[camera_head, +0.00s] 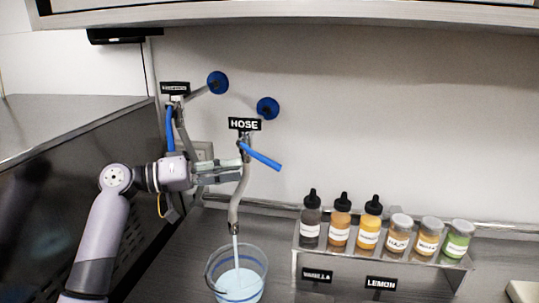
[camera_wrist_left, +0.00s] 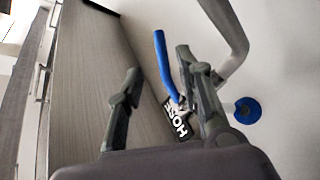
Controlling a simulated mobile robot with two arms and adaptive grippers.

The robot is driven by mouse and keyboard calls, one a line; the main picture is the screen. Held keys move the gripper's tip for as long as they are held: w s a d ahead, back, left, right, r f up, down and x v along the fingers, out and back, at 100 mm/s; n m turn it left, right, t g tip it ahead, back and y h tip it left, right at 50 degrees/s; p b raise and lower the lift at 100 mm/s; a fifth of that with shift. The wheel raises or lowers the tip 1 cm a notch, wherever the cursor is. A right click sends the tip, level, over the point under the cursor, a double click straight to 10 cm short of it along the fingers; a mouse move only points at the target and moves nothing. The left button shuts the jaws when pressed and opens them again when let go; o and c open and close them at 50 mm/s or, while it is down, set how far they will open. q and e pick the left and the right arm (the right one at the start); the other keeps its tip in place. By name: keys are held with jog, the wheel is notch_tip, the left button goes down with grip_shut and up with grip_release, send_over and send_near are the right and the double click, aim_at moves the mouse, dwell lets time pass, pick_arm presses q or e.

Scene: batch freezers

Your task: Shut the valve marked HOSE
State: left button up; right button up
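The HOSE sign (camera_head: 244,124) hangs above a metal tap with a blue lever (camera_head: 262,156). The lever slants down to the right, away from the pipe. The tap's curved spout (camera_head: 236,208) lets a pale stream run into a clear pitcher (camera_head: 211,275) holding light blue liquid. My left gripper (camera_head: 238,171) is beside the pipe, just below the lever. The left wrist view shows its two fingers apart, with the blue lever (camera_wrist_left: 161,58) and the HOSE sign (camera_wrist_left: 177,122) seen between them. I cannot tell whether a finger touches the tap. My right gripper is out of view.
A second tap with a hanging blue lever (camera_head: 170,128) and its own sign (camera_head: 175,88) is to the left. A metal rack (camera_head: 335,260) with several bottles and jars stands at the right. A dark machine (camera_head: 75,150) is at the left.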

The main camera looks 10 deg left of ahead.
aim_at(270, 160)
pick_arm(q)
jog(key=p+x, duration=0.3)
jog(key=x, duration=0.5)
jog(key=shift+w+r, duration=0.1)
jog(key=shift+r, duration=0.05)
jog(key=shift+w+d, duration=0.35)
jog(key=shift+d, duration=0.2)
jog(key=shift+c, duration=0.3)
grip_shut()
